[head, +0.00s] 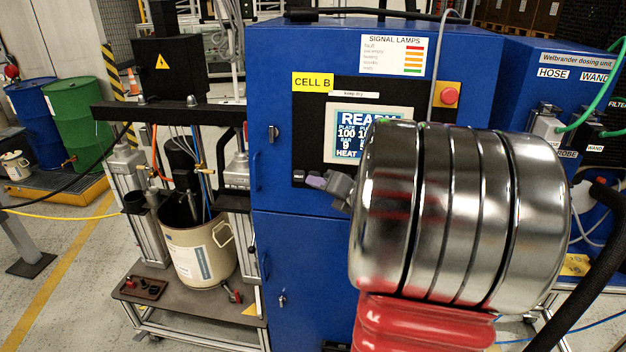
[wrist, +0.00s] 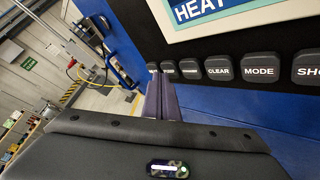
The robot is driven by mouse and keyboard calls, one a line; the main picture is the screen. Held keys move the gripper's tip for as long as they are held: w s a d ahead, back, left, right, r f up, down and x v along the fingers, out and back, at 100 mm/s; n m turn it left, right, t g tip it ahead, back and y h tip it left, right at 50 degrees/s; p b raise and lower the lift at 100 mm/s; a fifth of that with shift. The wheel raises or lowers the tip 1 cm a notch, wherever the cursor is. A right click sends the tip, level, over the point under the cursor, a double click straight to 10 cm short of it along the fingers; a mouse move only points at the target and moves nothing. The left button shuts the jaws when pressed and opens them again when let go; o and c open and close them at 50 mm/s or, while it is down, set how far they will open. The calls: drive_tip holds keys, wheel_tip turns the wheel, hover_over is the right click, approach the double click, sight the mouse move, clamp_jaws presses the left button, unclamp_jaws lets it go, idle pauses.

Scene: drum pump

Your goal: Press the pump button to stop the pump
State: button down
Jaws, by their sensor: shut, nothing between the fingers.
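The blue CELL B cabinet has a black control panel with a screen (head: 345,130) reading READY and HEAT. A row of dark buttons runs under the screen; in the wrist view CLEAR (wrist: 218,67) and MODE (wrist: 260,66) are readable. I cannot read the labels left of CLEAR well enough to pick out the pump button. In the head view the HEAT button (head: 298,176) is at the row's left end. My gripper (head: 315,181) is shut and empty, its purple fingertips just right of HEAT. The fingertips (wrist: 159,76) also show near the row's left end; contact cannot be told.
A red stop button (head: 449,95) on yellow is at the panel's upper right. A pump stand with a cream drum (head: 201,254) is left of the cabinet. My arm hides much of the panel's right side. The dosing unit (head: 570,90) stands at right.

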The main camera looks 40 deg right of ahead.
drive_tip(key=shift+s+a+r, duration=0.1)
drive_tip(key=shift+s+a, duration=0.15)
drive_tip(key=shift+a, duration=0.05)
drive_tip(key=s+a, duration=0.1)
drive_tip(key=a, duration=0.1)
drive_tip(key=s+a+r, duration=0.1)
drive_tip(key=s+a, duration=0.1)
idle(0.8)
idle(0.7)
